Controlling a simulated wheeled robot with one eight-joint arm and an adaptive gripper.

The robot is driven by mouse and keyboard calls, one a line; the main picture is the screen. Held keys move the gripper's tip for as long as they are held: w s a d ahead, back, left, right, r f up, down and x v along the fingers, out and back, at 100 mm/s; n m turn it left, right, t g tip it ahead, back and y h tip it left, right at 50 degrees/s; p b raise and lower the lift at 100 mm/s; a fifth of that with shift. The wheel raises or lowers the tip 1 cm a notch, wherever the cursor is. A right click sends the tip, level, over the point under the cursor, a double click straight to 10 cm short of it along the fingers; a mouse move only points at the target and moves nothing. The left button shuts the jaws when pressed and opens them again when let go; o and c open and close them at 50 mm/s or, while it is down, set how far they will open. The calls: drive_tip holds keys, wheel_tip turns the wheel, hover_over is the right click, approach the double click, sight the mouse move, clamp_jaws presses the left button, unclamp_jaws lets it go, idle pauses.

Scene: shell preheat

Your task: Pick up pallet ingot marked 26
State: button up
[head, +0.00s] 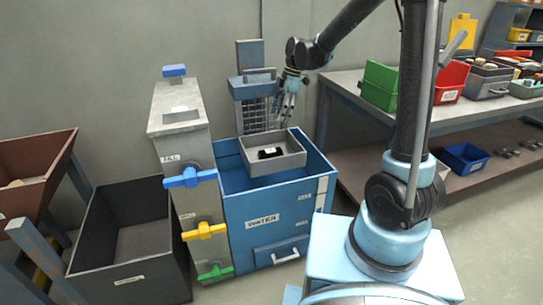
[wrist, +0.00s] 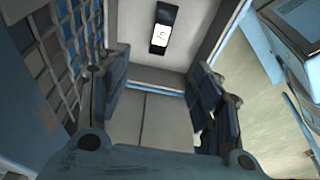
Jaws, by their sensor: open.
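A small black ingot with a white label (head: 271,153) lies in a grey tray (head: 289,160) on top of the blue water tank. It also shows in the wrist view (wrist: 163,29), near the top middle, with its white label face up. The label's mark is too small and turned to read for sure. My gripper (head: 284,112) is above the tray's back edge, pointing down. In the wrist view my gripper (wrist: 160,98) is open and empty, with the ingot beyond its fingertips and apart from them.
The blue tank (head: 239,206) marked water stands under the tray. A metal grid frame (head: 257,106) rises behind it, close to my gripper. A grey column with blue, yellow and green handles (head: 181,140) stands left, beside a dark open bin (head: 117,250). A shelf with coloured bins is right.

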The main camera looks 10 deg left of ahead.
hover_over(271, 151)
drive_tip(key=w+d, duration=0.1)
wheel_tip(271, 151, down, 11)
drive_tip(key=shift+r, duration=0.1)
drive_tip(key=shift+x, duration=2.9)
drive_tip(key=shift+w+d, duration=0.15)
drive_tip(key=shift+d, duration=0.05)
clamp_jaws()
